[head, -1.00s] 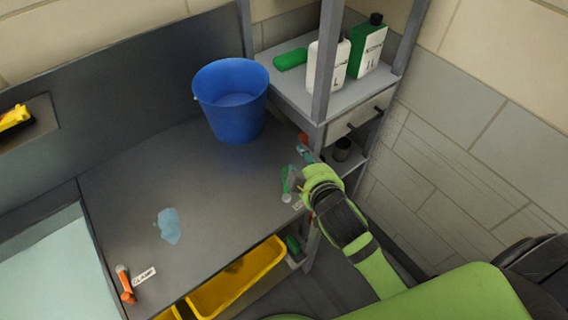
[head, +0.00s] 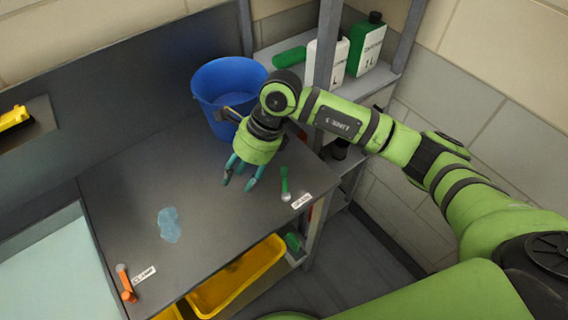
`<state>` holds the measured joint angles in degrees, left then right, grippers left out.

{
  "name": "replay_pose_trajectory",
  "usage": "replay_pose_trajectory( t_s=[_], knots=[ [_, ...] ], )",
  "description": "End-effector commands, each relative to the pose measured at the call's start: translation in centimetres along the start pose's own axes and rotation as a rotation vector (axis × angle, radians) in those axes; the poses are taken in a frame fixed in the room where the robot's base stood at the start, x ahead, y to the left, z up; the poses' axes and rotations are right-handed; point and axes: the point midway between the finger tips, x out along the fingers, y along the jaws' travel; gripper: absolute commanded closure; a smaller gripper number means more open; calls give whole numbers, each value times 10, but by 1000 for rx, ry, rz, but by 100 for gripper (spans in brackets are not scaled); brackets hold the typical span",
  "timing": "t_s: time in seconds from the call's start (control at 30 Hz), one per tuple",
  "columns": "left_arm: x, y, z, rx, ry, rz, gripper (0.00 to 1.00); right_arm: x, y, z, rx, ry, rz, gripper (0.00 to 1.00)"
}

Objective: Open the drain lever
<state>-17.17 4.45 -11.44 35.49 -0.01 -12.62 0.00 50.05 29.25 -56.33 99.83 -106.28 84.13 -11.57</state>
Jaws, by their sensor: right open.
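A small green lever (head: 284,182) with a pale round end stands at the right front part of the dark bench top. A white label (head: 301,200) lies beside it; its lettering is too small to read surely. My right gripper (head: 239,184) is over the bench, left of the green lever and apart from it. Its teal fingers point down, spread open and empty. An orange lever (head: 125,283) at the front left has a label (head: 144,274) that seems to read CLAMP. My left gripper is not in view.
A blue bucket (head: 212,82) stands behind my right gripper, partly hidden by my arm. A light blue puddle (head: 169,225) lies on the bench (head: 120,180). A yellow bin (head: 240,278) sits below the front edge. A shelf at right holds white (head: 322,64) and green bottles (head: 366,45).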

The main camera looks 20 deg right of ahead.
Motion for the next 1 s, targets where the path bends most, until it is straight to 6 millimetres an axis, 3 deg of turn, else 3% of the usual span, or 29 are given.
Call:
replay_pose_trajectory(
  t_s=[0.03, 0.1, 0.3, 0.7, 1.0],
  knots=[
    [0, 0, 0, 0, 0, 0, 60, -12, -22, -20, -5, 111, -72, 58],
    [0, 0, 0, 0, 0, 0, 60, -28, -43, -45, -1, 241, -147, 58],
    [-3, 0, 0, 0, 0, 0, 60, -51, -68, -77, 19, 411, -236, 58],
    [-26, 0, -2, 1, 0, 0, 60, -4, -79, -98, 20, 414, -234, 58],
    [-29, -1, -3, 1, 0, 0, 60, 10, -83, -105, 19, 413, -237, 58]
  ],
)
